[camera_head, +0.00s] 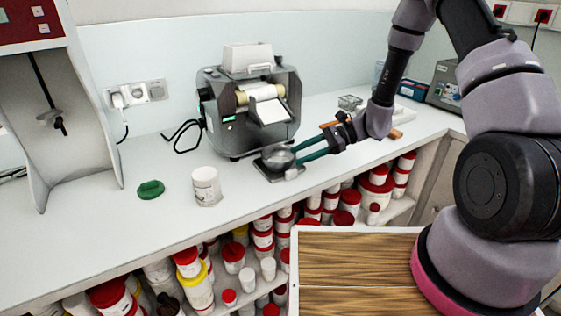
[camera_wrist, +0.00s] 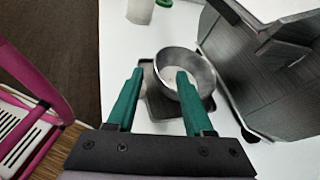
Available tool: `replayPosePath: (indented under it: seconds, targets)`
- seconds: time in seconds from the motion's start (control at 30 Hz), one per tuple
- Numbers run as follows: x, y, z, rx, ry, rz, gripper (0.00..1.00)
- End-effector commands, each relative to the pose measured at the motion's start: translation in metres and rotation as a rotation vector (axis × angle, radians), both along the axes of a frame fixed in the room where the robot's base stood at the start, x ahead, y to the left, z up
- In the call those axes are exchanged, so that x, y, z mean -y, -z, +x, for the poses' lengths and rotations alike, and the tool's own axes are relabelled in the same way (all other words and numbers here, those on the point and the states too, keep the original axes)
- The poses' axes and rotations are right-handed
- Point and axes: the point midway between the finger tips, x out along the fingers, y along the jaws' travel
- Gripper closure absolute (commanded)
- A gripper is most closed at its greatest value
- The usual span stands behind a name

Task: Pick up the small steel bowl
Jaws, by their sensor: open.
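The small steel bowl (camera_head: 277,157) sits on a dark tray (camera_head: 292,173) at the foot of the mill, near the counter's front edge. It also shows in the wrist view (camera_wrist: 203,72), where the inside looks pale. My gripper (camera_head: 302,153) comes in from the right with its green fingers level with the bowl. In the wrist view my gripper (camera_wrist: 160,78) is open. The right finger overlaps the bowl's near wall and interior, and the left finger is left of the bowl, outside it. I cannot tell whether either finger touches the bowl.
The grey mill (camera_head: 250,105) stands right behind the bowl. A white tub (camera_head: 206,186) and a green lid (camera_head: 151,190) are to the left. Shelves of red-lidded jars (camera_head: 262,240) lie below the counter. The counter (camera_head: 95,230) is clear at the left front.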

Motion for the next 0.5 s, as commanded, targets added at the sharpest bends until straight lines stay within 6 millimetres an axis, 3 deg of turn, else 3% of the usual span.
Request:
replayPosePath:
  seconds: [0.5]
  targets:
    - [-0.054, 0.021, -0.012, 0.001, -0.001, 0.0, 0.48]
